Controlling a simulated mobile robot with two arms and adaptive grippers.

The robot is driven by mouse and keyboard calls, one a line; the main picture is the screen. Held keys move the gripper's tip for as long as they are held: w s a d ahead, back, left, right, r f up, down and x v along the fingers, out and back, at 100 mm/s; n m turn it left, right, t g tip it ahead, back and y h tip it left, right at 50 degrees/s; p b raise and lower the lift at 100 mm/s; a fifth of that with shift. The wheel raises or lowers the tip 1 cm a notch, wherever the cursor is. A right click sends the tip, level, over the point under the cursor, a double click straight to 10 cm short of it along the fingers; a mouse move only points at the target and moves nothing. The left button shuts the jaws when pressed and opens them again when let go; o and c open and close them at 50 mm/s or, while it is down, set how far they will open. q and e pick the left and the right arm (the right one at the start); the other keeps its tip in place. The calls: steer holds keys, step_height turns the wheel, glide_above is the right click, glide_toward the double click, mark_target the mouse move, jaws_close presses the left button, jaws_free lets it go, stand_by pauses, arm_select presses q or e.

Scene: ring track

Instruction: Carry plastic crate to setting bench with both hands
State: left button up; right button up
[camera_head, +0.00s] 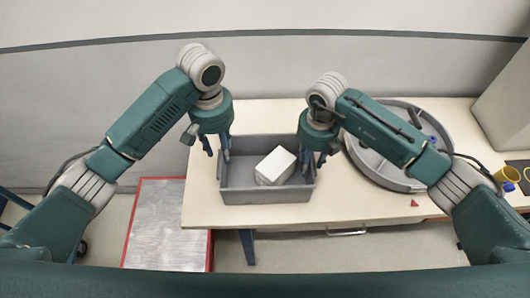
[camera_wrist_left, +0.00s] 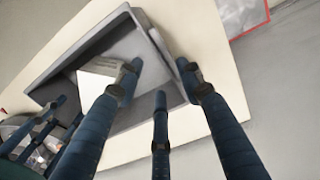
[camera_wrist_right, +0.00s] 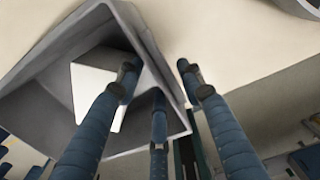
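A grey plastic crate (camera_head: 265,196) stands on a pale-topped bench (camera_head: 350,212), near its left end. A white box (camera_head: 275,166) lies inside, towards the right. My left gripper (camera_head: 216,147) is at the crate's left wall. In the left wrist view its fingers (camera_wrist_left: 160,75) are spread, on either side of the wall (camera_wrist_left: 160,45), with a gap between them. My right gripper (camera_head: 318,156) is at the right wall. In the right wrist view its fingers (camera_wrist_right: 160,75) are likewise spread astride the wall (camera_wrist_right: 150,45). I cannot tell whether either touches it.
A round grey divided tray (camera_head: 358,158) stands right of the crate, behind my right arm. Yellow cups (camera_head: 507,174) and a pale box (camera_head: 505,105) are at the far right. A red-edged metal plate (camera_head: 165,228) lies left of the bench. A wall runs behind.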

step_height(320, 180, up, 7)
steer(key=shift+f, duration=0.15)
stand_by(0.6)
